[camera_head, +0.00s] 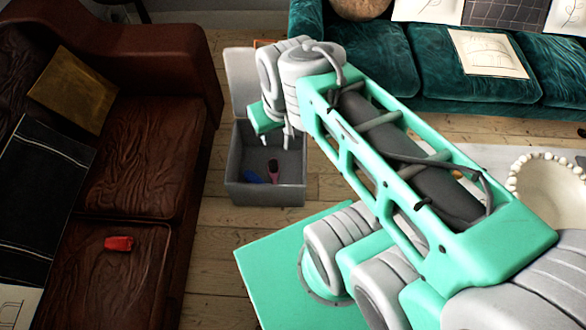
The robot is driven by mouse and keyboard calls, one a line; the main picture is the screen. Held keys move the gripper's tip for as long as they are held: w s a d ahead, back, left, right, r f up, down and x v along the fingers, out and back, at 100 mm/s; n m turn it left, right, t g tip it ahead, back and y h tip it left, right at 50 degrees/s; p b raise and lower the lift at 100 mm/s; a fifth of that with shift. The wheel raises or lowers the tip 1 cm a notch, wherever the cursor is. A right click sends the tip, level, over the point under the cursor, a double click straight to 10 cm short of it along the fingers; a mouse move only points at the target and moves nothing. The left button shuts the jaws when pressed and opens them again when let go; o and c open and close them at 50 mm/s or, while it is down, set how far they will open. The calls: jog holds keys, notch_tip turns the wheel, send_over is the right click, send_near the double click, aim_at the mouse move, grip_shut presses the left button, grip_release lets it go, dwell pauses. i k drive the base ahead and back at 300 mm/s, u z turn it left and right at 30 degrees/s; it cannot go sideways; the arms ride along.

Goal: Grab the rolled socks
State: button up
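I cannot make out the rolled socks for certain. A small red bundle (119,243) lies on the front seat cushion of the brown leather sofa; it may be the socks, but it is too small to tell. A blue item (251,177) and a dark and pink item (273,171) lie inside an open grey box (265,195) on the floor. My gripper (281,137) is at the far end of my arm, in front of the box's opening in this view. It is away from the red bundle. Its fingers are small and partly hidden, so their opening is unclear.
The brown sofa (140,155) fills the left side, with a tan cushion (75,90) and a dark cloth (40,195). A teal sofa (480,70) stands at the back. A cream bowl (550,190) is at right. Bare floorboards (215,240) lie between.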

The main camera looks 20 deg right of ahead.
aim_at(115, 243)
jog(key=z, duration=0.4)
jog(key=k, duration=0.8)
jog(key=u, duration=0.65)
jog(key=k, duration=0.55)
jog(key=u, duration=0.6)
jog(key=i, duration=0.5)
